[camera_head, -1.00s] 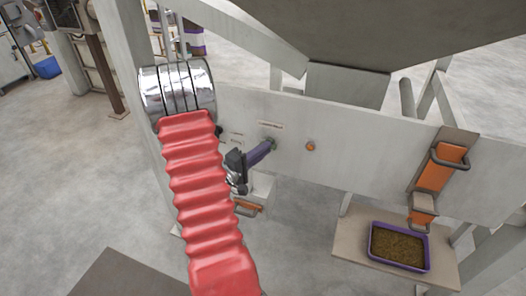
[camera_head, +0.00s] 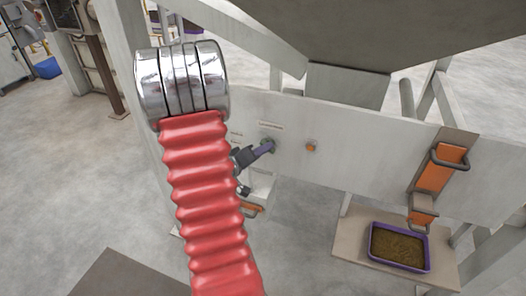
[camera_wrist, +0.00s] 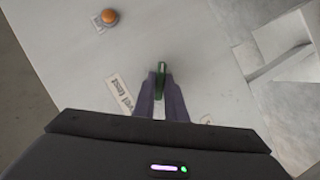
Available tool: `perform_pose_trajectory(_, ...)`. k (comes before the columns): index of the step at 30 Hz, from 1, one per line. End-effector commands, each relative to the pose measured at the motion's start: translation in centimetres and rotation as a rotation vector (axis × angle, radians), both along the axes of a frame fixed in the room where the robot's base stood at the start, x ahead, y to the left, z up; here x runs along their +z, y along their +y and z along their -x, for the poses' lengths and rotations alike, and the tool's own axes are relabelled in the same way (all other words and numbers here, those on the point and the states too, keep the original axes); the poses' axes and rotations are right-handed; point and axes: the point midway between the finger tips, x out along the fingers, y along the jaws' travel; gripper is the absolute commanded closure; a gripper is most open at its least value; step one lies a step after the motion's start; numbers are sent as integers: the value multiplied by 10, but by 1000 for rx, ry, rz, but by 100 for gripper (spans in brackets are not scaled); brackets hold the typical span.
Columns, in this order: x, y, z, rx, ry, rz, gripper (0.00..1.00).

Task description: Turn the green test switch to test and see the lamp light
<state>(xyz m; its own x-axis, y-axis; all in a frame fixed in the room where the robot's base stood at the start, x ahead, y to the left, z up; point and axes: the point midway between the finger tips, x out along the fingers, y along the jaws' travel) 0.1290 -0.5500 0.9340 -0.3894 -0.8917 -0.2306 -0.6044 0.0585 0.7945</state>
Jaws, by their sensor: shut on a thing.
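The green test switch (camera_wrist: 161,80) shows in the wrist view as a narrow green handle between the two purple fingertips. My gripper (camera_wrist: 161,92) is shut on it, against the pale panel (camera_wrist: 60,50). In the head view my gripper (camera_head: 268,147) reaches the panel from the left, and its fingers hide most of the switch. A round orange lamp (camera_head: 311,147) sits on the panel to the right of the gripper. It also shows in the wrist view (camera_wrist: 109,16), at the top left. It looks plain orange with no clear glow. I cannot tell whether it is lit.
A label ending in "test" (camera_wrist: 120,94) lies left of the fingers in the wrist view. To the right in the head view are an orange handled part (camera_head: 436,177) and a purple tray (camera_head: 427,262) of brown pellets. A grey hopper (camera_head: 400,30) hangs above.

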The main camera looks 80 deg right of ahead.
Motion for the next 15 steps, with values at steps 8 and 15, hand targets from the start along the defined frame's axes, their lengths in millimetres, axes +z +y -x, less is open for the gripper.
perform_pose_trajectory(8, 2, -2, 0, 4, -236, 21, 100)
perform_pose_trajectory(15, 1, -2, 1, 4, -362, 31, 100)
